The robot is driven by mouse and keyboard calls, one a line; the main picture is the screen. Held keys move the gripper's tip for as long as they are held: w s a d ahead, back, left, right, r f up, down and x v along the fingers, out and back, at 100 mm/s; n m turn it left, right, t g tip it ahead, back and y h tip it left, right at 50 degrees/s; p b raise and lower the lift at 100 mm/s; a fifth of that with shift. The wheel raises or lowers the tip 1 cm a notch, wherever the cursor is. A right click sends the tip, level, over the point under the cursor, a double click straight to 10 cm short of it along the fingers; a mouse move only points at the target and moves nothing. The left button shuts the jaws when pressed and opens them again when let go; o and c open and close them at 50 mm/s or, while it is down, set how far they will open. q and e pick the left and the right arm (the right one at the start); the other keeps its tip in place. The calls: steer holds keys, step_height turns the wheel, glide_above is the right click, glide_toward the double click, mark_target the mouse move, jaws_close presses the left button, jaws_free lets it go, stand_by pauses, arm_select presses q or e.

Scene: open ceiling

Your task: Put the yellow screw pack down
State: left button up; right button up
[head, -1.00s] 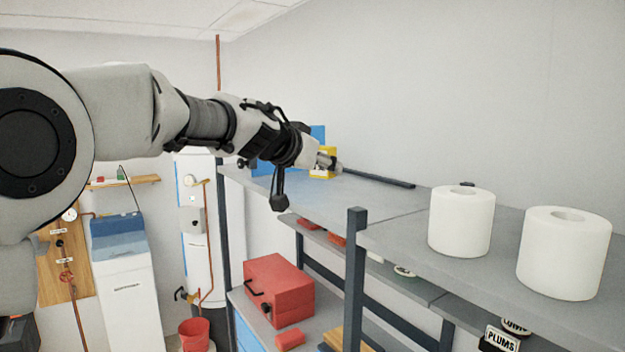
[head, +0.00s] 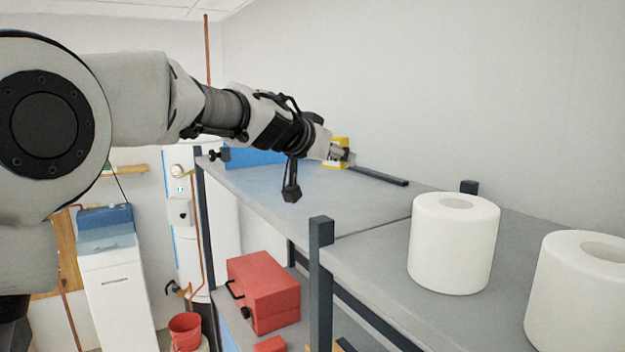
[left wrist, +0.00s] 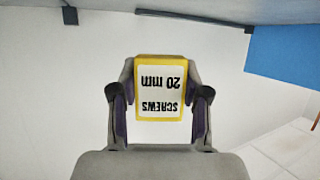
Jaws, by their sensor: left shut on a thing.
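The yellow screw pack (head: 338,145) shows at the end of my left arm, over the far part of the grey top shelf (head: 290,195). In the left wrist view the pack (left wrist: 160,98) has a white label reading "SCREWS 20 mm", upside down. My left gripper (head: 345,155) is shut on it, and in the left wrist view its two fingers (left wrist: 160,105) sit at the pack's left and right sides. I cannot tell whether the pack touches the shelf. My right gripper is not in view.
A blue box (head: 255,156) stands at the shelf's far end. A dark bar (head: 380,177) lies along the back edge by the wall. Two white rolls, one nearer the middle (head: 453,245), stand on the right shelf. A red toolbox (head: 265,290) sits below. The middle of the shelf is bare.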

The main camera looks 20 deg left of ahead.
arm_select(q)
glide_above(329, 212)
steer(key=f, duration=0.4)
steer(key=shift+s+a+f, duration=0.15)
steer(key=shift+s+f, duration=0.05)
steer(key=shift+s, duration=0.2)
steer(key=f, duration=0.1)
steer(key=w+f, duration=0.1)
steer(key=f, duration=0.1)
steer(key=shift+w+d+f, duration=0.15)
steer(key=shift+w+d, duration=0.05)
steer(key=shift+s+f, duration=0.1)
steer(key=shift+f, duration=0.25)
steer(key=shift+s+a, duration=0.15)
steer(key=shift+s, duration=0.1)
steer(key=shift+f, duration=0.1)
steer(key=o, duration=1.2)
steer(key=shift+w+f, duration=0.1)
steer(key=shift+w, duration=0.05)
